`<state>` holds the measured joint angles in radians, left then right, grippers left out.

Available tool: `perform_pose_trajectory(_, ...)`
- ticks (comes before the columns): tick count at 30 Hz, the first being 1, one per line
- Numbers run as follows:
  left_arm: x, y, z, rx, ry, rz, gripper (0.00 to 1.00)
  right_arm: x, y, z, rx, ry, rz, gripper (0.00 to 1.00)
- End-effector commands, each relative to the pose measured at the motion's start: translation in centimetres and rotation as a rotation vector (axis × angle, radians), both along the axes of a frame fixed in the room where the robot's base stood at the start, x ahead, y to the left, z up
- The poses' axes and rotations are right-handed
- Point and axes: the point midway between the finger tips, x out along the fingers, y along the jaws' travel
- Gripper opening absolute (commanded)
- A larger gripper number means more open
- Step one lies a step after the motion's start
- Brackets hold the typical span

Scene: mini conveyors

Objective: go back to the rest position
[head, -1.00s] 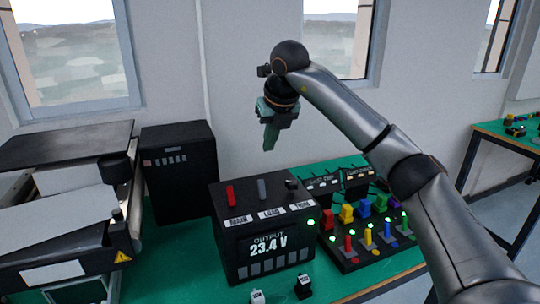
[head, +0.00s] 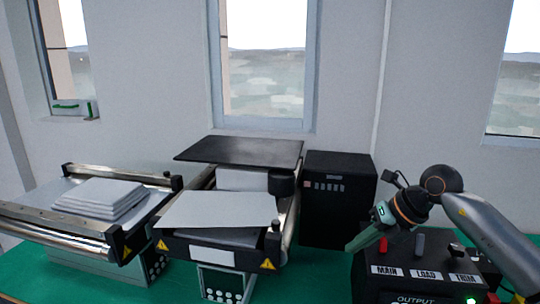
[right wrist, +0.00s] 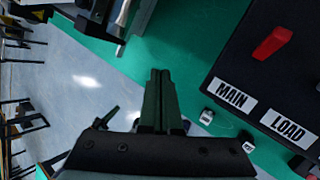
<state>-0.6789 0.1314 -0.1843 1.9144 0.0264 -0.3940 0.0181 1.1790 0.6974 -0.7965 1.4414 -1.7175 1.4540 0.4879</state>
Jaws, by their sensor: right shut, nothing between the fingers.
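My right gripper (head: 358,243) comes in from the right in the head view, above the green table and just left of the control box's top. In the right wrist view its two green fingers (right wrist: 159,85) are together with nothing between them. The black control box (head: 375,284) carries MAIN, LOAD and TRIM labels, and its red MAIN lever shows beside my fingers in the right wrist view (right wrist: 272,43). My left gripper is not in the frames.
Two mini conveyors stand on the table: one with a stack of white sheets (head: 100,197), one with a white panel (head: 220,210). A black cabinet (head: 338,200) stands behind. The floor (right wrist: 75,90) is open beside the table edge in the right wrist view.

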Motion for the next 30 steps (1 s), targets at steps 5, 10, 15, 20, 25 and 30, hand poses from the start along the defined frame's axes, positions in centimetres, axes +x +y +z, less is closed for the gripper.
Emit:
perform_pose_trajectory(5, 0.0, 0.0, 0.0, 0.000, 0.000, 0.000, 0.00, -4.0, 10.3, -3.9, 0.440, 0.076, 0.124, 0.00)
perform_pose_trajectory(10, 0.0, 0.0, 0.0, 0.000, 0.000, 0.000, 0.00, -7.0, 15.7, -4.3, 0.870, 0.157, 0.068, 0.00)
perform_pose_trajectory(15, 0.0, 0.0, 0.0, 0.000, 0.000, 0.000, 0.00, -8.1, 16.7, -4.6, 1.262, 0.256, -0.150, 0.00)
perform_pose_trajectory(20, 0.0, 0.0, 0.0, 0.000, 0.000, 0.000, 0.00, -8.0, 14.4, -7.4, 1.553, 0.362, -0.490, 0.00)
perform_pose_trajectory(25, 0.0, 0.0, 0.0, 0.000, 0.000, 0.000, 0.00, -9.2, 10.1, -14.2, 1.738, 0.493, -0.964, 0.00)
perform_pose_trajectory(30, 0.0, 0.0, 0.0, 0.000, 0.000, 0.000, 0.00, -14.0, 5.8, -23.7, 1.765, 0.645, -1.507, 0.00)
